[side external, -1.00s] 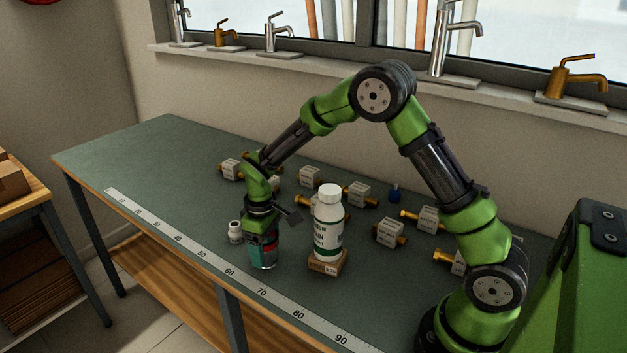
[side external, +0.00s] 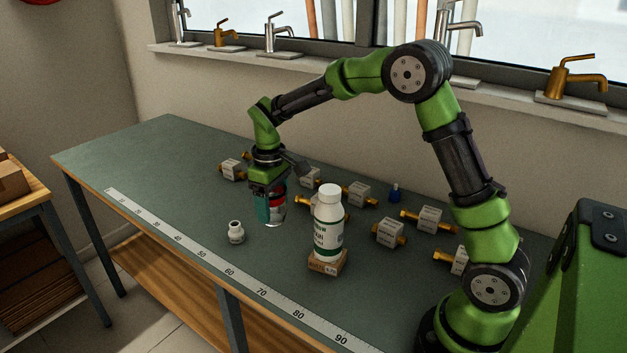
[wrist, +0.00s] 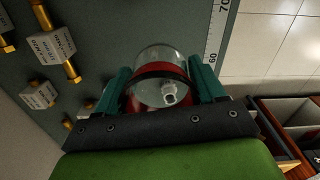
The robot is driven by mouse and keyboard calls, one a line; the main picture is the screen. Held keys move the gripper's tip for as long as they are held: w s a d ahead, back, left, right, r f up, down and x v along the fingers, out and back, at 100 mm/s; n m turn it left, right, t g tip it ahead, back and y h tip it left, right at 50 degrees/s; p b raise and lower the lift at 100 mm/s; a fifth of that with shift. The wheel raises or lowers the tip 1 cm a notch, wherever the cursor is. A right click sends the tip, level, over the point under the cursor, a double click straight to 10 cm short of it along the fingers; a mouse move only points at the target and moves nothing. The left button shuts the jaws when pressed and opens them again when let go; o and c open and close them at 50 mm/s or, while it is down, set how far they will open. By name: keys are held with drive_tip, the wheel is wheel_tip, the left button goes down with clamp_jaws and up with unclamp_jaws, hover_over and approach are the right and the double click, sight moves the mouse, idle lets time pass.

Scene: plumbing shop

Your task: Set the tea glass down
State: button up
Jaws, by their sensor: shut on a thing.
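The tea glass (side external: 276,212) is a clear glass with a red band, held upright or nearly so between the teal fingers of my gripper (side external: 270,208). My gripper is shut on the glass. The fingers and the glare partly hide the glass's outline.
A large white bottle (side external: 328,225) stands on a small cardboard box (side external: 327,262) just right of the glass. Several brass fittings with white tags (side external: 390,232) lie behind and to the right. A ruler strip (side external: 230,277) runs along the front edge. The bench's left part is clear.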

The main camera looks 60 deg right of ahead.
drive_tip(key=d+m, duration=0.2)
drive_tip(key=d, duration=0.8)
wheel_tip(320, 180, down, 5)
drive_tip(key=shift+s+f, duration=0.15)
drive_tip(key=shift+f, duration=2.15)
drive_tip(key=shift+f, duration=0.15)
drive_tip(key=o, duration=1.1)
drive_tip(key=shift+c, duration=0.2)
